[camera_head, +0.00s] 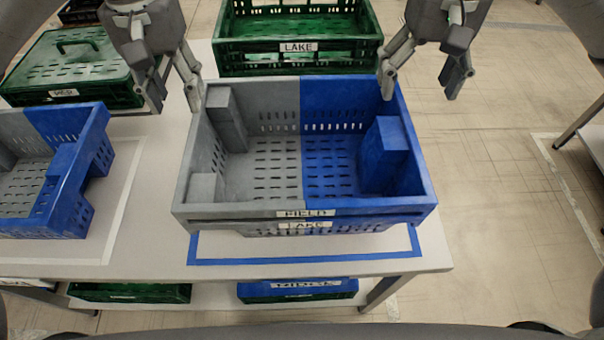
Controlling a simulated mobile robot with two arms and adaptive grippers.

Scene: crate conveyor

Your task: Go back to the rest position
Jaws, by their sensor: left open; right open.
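My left gripper (177,88) is open and empty, above the upper left corner of the grey and blue crate (305,206). My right gripper (422,84) is open and empty, at that crate's upper right corner. One finger of each gripper overlaps the crate's side rim in the picture; I cannot tell whether they touch it. The crate stands upright on the table, labelled "FIELD" with a "LAKE" label just below, so it seems stacked on another crate. Blocky corner parts show inside it, and its floor is otherwise bare.
A green "LAKE" crate (297,69) stands behind. A closed green crate (72,66) is at the upper left, and another grey-blue crate (68,185) at the left. Blue tape (305,261) marks the white table (400,262). Crates lie on a lower shelf.

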